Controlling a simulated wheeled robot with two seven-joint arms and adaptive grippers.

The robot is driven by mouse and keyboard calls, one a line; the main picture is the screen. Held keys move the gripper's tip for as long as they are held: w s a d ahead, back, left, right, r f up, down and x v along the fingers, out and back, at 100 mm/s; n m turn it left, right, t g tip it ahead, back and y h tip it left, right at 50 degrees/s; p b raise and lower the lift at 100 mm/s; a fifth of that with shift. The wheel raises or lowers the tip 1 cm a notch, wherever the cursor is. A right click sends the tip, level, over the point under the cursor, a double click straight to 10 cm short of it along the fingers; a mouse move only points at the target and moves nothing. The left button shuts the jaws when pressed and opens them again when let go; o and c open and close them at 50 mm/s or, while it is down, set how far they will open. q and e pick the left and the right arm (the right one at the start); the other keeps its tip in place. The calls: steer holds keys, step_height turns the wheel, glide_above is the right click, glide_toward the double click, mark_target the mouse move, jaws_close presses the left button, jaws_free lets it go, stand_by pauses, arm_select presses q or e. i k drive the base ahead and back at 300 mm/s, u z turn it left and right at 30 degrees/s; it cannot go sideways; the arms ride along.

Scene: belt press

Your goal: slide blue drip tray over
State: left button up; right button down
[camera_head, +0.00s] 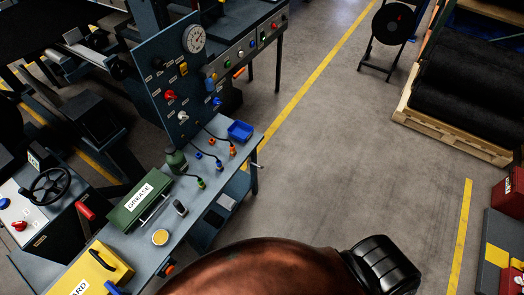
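The blue drip tray (240,131) is a small, shallow, open box. It sits at the far right end of the grey-blue workbench (205,208), near the bench's corner. It looks empty. Neither of my grippers is in view, and nothing touches the tray from above.
Several coloured connectors (217,163) on cables lie just left of the tray. A green bottle (176,162), a green grease box (140,205) and a yellow case (92,270) stand farther along. A gauge panel (178,75) rises behind the bench.

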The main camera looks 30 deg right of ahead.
mark_target(240, 130)
steer(key=z, duration=1.1)
steer(key=i, duration=0.15)
steer(key=u, duration=0.3)
